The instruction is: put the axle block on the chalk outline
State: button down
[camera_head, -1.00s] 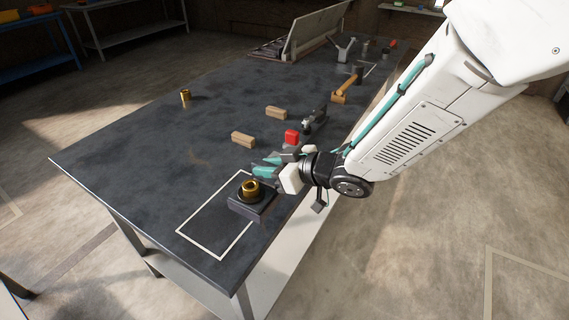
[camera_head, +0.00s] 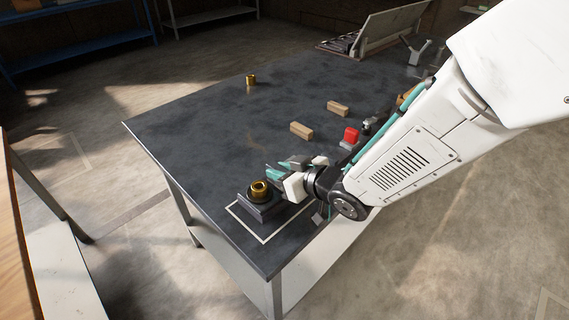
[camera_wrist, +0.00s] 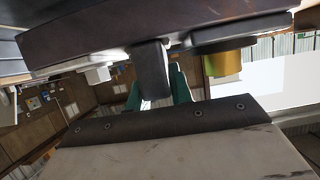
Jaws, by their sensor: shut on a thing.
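The axle block, a dark block (camera_head: 263,211) with a brass bushing on top, is over the left part of the chalk outline (camera_head: 265,240) near the table's front corner. The outline's left, front and right lines show; its far part is hidden by the block and my gripper. My gripper (camera_head: 277,172) reaches in from the right at the block's far side and is shut on the block. In the wrist view, the teal fingers (camera_wrist: 176,86) close by a dark upright part under the large dark block (camera_wrist: 110,32). I cannot tell whether the block touches the table.
Two wooden blocks (camera_head: 302,130) (camera_head: 338,108) and a red-topped box (camera_head: 351,135) lie beyond my gripper. A small brass cylinder (camera_head: 250,80) stands at the far left of the dark table (camera_head: 205,125). The table's left middle is clear. Another wooden-topped bench (camera_head: 14,235) is at far left.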

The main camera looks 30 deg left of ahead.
jog(key=shift+a+f, duration=0.1)
jog(key=shift+f, duration=0.4)
jog(key=shift+f, duration=0.1)
jog(key=c, duration=1.2)
grip_release()
jog(key=shift+f, duration=0.2)
jog(key=shift+c, duration=0.2)
jog(key=shift+d+r, duration=0.2)
jog(key=v, duration=1.1)
jog(key=shift+s+d, duration=0.25)
jog(key=shift+d, duration=0.15)
